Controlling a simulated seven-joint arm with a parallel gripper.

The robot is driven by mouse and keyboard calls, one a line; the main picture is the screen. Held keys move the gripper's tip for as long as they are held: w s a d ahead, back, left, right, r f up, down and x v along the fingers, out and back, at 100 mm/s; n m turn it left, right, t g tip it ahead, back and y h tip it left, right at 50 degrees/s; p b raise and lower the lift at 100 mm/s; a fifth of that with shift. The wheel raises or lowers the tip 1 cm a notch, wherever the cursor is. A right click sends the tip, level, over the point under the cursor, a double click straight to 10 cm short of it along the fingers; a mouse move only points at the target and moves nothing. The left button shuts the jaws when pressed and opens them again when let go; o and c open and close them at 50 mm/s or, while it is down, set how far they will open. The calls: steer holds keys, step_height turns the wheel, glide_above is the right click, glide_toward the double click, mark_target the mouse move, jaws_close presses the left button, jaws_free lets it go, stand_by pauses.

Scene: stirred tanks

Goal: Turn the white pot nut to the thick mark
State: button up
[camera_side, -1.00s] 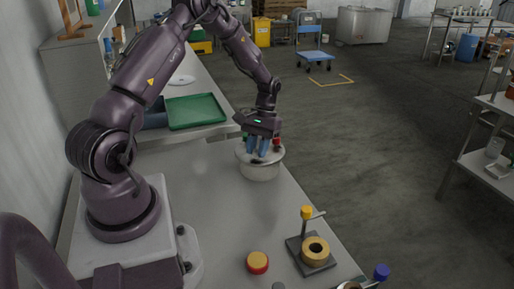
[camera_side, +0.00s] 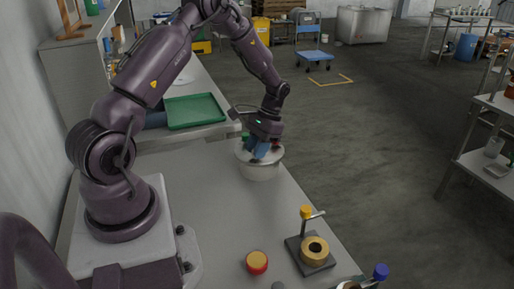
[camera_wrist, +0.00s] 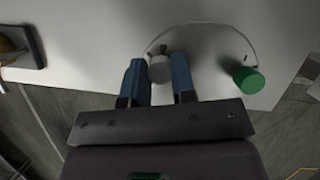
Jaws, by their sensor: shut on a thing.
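The white pot (camera_side: 260,172) stands on the grey table in the side view, with my gripper (camera_side: 260,151) down over its lid. A green knob (camera_wrist: 248,80) stands on the lid to the right. Small dark marks show on the lid near the nut and near the green knob; I cannot tell which is thick. In the side view my fingers hide the nut.
A green tray (camera_side: 195,111) lies behind the pot. A red knob with a yellow top (camera_side: 257,262) and a brass ring on a dark base (camera_side: 315,249) stand towards the front. A blue-capped handle (camera_side: 381,271) is at the front right. The table left of the pot is clear.

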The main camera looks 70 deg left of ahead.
steer(key=o, duration=0.9)
steer(key=v, duration=1.3)
steer(key=s+d+r+m+t, duration=0.1)
steer(key=s+d+r+t, duration=0.2)
steer(key=s+d, duration=0.3)
steer(key=s+d+r+m+t, duration=0.1)
steer(key=s+d+r+t, duration=0.2)
steer(key=s+d+r, duration=0.3)
steer(key=s+d+r+m+t+y, duration=0.1)
steer(key=s+d+r+t, duration=0.3)
steer(key=d, duration=0.6)
steer(key=shift+s+r, duration=0.7)
steer(key=shift+s, duration=0.3)
